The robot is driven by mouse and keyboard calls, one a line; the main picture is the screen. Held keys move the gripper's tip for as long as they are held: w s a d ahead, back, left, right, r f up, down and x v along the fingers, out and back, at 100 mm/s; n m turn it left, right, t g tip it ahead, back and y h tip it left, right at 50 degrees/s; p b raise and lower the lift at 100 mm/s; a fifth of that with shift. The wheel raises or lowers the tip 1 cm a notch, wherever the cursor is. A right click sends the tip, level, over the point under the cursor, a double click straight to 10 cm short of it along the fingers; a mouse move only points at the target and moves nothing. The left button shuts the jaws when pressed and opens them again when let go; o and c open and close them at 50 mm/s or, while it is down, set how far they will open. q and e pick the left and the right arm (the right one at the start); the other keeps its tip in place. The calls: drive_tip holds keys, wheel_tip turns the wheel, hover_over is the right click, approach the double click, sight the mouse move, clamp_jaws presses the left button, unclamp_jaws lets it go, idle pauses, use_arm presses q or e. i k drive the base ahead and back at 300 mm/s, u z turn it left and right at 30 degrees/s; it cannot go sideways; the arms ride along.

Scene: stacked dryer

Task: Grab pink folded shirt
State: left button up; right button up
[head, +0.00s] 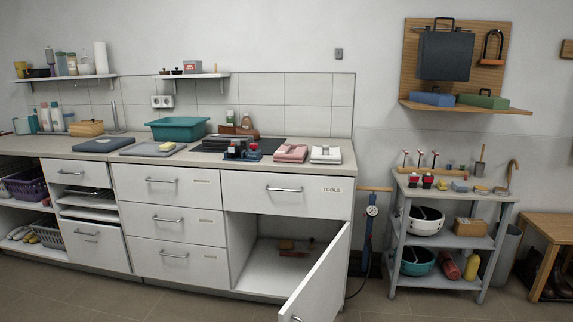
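A pink folded item (291,153), which looks like the folded shirt, lies flat on the countertop (215,157) near its right end. A white folded item of similar size (326,154) lies just to its right, close to the counter's right edge. Small dark and red objects (242,151) stand to its left. Neither of my grippers shows in the head view.
An open cabinet door (318,280) sticks out below the counter's right end. A grey workbench (450,194) with tools and bowls stands to the right. A teal basin (179,129) sits further left on the counter. Bare tiled floor lies in front.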

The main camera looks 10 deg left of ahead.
sight(288, 153)
drive_tip(key=z, duration=1.3)
drive_tip(key=i, duration=1.2)
drive_tip(key=u, duration=0.7)
drive_tip(key=i, duration=0.8)
drive_tip(key=u, duration=0.75)
